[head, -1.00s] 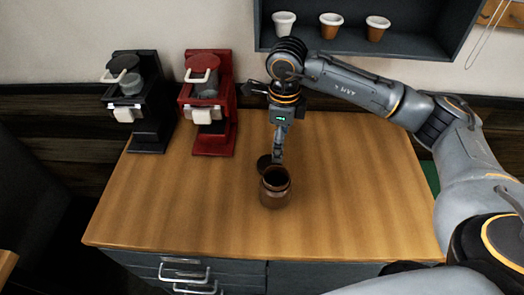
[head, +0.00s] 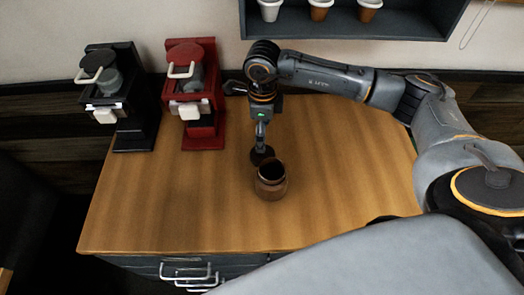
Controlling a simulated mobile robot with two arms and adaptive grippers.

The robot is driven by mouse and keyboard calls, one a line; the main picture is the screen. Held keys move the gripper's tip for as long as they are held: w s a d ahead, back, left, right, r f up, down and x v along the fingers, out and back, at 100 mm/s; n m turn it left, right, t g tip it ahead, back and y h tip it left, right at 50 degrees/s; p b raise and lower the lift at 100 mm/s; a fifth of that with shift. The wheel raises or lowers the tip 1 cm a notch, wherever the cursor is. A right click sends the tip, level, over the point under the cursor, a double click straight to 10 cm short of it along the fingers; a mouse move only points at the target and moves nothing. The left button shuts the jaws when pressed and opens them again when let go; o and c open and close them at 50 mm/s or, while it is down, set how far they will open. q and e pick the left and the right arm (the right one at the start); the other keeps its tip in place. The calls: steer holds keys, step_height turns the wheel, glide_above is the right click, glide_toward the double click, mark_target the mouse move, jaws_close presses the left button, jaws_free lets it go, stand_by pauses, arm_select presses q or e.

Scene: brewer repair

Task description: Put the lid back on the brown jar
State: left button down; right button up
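The brown jar (head: 270,184) stands upright on the wooden table, with its dark mouth uncovered. The dark round lid (head: 262,157) is just behind the jar and slightly to its left, apart from the mouth. My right gripper (head: 260,146) points down at the lid, its fingertips at the lid's upper edge. The fingers look narrow and edge-on, so I cannot tell whether they grip the lid or only touch it. My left gripper is not in view.
A black brewer (head: 125,110) and a red brewer (head: 198,110) stand at the table's back left. A wall shelf (head: 420,20) with small cups hangs behind. The wooden tabletop (head: 170,210) is clear left of and in front of the jar.

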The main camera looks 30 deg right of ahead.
mark_target(262, 156)
steer(key=shift+s+f, duration=0.2)
steer(key=shift+f, duration=1.2)
steer(key=shift+w+f, duration=0.1)
steer(key=shift+f+p, duration=0.25)
steer(key=shift+p, duration=0.45)
steer(key=f+p, duration=0.1)
steer(key=f, duration=0.1)
steer(key=f+p, duration=0.1)
steer(key=shift+s+a+f, duration=0.15)
steer(key=shift+s+f, duration=0.05)
steer(key=shift+f, duration=0.65)
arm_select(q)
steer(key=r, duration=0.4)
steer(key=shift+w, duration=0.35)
arm_select(e)
steer(key=c, duration=0.8)
